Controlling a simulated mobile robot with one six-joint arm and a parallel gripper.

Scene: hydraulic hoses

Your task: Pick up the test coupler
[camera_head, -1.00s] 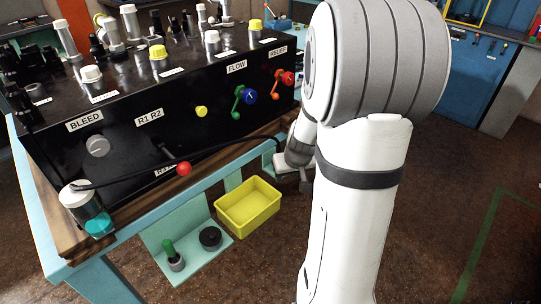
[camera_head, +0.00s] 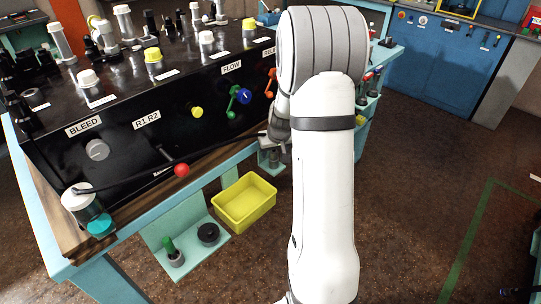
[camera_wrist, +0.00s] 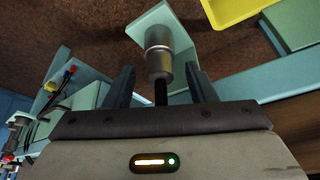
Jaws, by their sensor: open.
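In the wrist view a silver metal cylinder with a black stem (camera_wrist: 159,62), which looks like the test coupler, stands on a small pale-green shelf (camera_wrist: 190,48). My gripper (camera_wrist: 163,88) is open, with one dark finger on each side of the stem. The fingers appear apart from it; I cannot tell the exact depth. In the head view my arm hides most of the gripper, which is beside the bench edge above the small shelf (camera_head: 265,166); the coupler is hardly discernible there.
A yellow bin (camera_head: 244,202) sits left of my arm. A lower shelf holds a green-handled piece (camera_head: 172,252) and a black ring (camera_head: 208,233). The black valve panel (camera_head: 120,180) and a black hose (camera_head: 140,176) are close by. Open floor lies to the right.

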